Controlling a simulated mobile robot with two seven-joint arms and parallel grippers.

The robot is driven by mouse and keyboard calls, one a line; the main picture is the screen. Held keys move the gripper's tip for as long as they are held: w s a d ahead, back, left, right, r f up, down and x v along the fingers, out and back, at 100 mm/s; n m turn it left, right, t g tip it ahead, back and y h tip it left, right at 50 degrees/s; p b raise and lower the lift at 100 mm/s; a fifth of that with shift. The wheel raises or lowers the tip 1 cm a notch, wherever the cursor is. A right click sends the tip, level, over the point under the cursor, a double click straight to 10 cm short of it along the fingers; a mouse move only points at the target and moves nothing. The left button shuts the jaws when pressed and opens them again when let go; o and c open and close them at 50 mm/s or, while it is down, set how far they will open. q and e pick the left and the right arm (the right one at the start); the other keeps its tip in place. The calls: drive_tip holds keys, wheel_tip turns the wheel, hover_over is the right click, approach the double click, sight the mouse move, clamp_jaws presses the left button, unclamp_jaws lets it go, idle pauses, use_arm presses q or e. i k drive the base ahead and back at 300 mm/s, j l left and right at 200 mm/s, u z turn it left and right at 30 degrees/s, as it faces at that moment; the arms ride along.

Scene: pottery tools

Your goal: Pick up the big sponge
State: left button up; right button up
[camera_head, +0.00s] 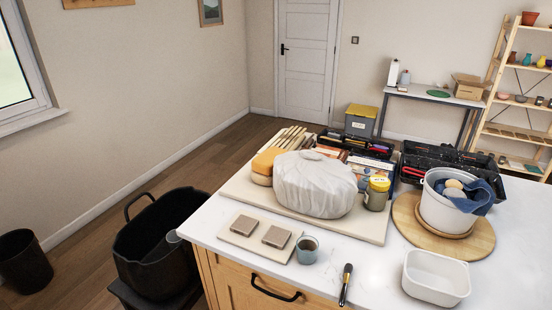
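A big orange-yellow sponge (265,165) with a rounded shape sits at the back left of the pale board (245,195) on the worktop. It is close beside the left edge of a large white wrapped lump (316,186), which may hide part of its right side. A smaller pale sponge (454,184) shows in the white bucket (437,208) with a blue cloth. Neither of my grippers is in view.
Wooden sticks (291,138) and black tool trays (357,146) stand behind the lump. A black bin (158,245) stands left.

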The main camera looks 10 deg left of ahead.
sight(262, 164)
drive_tip(key=z, duration=1.3)
drive_tip(key=u, duration=1.7)
drive_tip(key=i+j, duration=0.25)
drive_tip(key=j, duration=0.15)
drive_tip(key=i+j, duration=0.3)
drive_tip(key=j, duration=0.15)
drive_tip(key=i+j+z, duration=0.15)
drive_tip(key=j+z, duration=0.15)
drive_tip(key=z, duration=0.15)
drive_tip(key=i+j+z, duration=0.1)
drive_tip(key=j+z, duration=0.3)
drive_tip(key=z, duration=0.5)
